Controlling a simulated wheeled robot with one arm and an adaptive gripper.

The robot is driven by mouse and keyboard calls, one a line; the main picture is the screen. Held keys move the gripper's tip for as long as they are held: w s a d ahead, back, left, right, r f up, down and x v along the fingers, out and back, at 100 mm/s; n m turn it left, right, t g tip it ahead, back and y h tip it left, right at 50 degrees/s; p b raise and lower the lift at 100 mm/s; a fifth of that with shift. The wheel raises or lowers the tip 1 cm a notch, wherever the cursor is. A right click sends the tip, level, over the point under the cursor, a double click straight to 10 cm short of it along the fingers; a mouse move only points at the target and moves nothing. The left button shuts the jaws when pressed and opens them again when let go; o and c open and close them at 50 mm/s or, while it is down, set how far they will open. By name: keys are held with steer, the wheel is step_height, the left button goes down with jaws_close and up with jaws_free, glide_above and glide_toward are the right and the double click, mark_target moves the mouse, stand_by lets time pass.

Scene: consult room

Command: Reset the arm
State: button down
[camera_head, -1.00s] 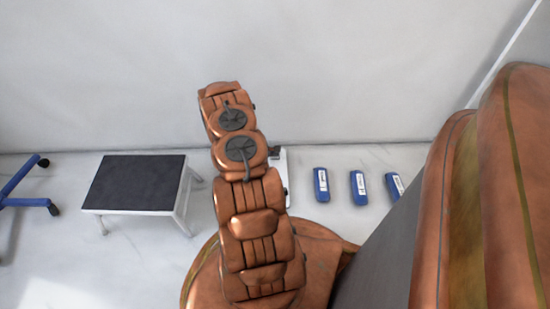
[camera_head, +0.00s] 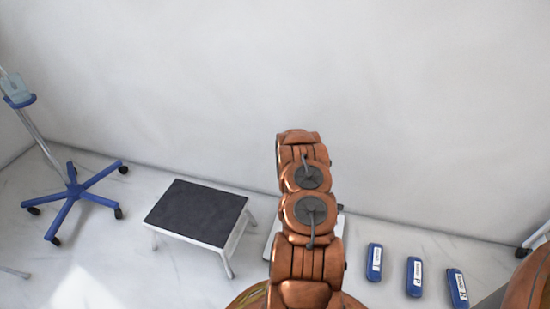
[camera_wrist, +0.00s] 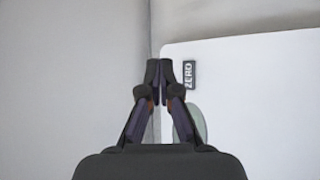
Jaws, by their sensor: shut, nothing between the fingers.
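My arm (camera_head: 305,225) rises in the middle of the head view, copper-coloured and jointed, in front of the white wall. Its end is not clearly visible there. My gripper (camera_wrist: 161,72) shows in the wrist view with its dark fingers together and nothing between them. Beyond the fingertips is a white panel (camera_wrist: 260,90) with a dark label (camera_wrist: 189,75) reading "ZERO". A rounded grey-green shape is partly hidden behind the right finger.
A step stool (camera_head: 197,212) with a black top stands left of my arm. A blue wheeled stand (camera_head: 72,192) is farther left. Blue labelled objects (camera_head: 374,262) (camera_head: 414,277) (camera_head: 457,288) lie on the floor at right. A white item is partly hidden behind my arm.

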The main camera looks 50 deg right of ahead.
steer(key=w+a+r+m+p, duration=0.15)
steer(key=r+p, duration=0.25)
steer(key=r, duration=0.9)
steer(key=w+a+r+m+g+p, duration=0.1)
steer(key=w+a+r+p, duration=0.3)
steer(key=r, duration=0.8)
steer(key=w+a+r+m+p, duration=0.1)
steer(key=r+p, duration=0.4)
steer(key=r, duration=0.8)
steer(key=a+r+m+y+p, duration=0.1)
steer(key=a+r+p, duration=0.4)
steer(key=a+r, duration=0.5)
steer(key=a+r+p, duration=0.5)
steer(key=a+r, duration=0.1)
steer(key=r, duration=0.7)
steer(key=s+a+r+t+y+p, duration=0.1)
steer(key=s+a+r+p, duration=0.3)
steer(key=a, duration=0.7)
steer(key=s+a+r+n+t+y+p, duration=0.1)
steer(key=s+a+r+y+p, duration=0.2)
steer(key=a+r+p, duration=0.5)
steer(key=s+a+r+t+y+p, duration=0.1)
steer(key=s+a+r+y+p, duration=0.2)
steer(key=a+r, duration=1.1)
steer(key=s+p, duration=0.3)
steer(key=shift+a+r+t, duration=0.15)
steer(key=shift+a+t, duration=0.05)
steer(key=shift+t, duration=0.2)
steer(key=shift+d, duration=0.15)
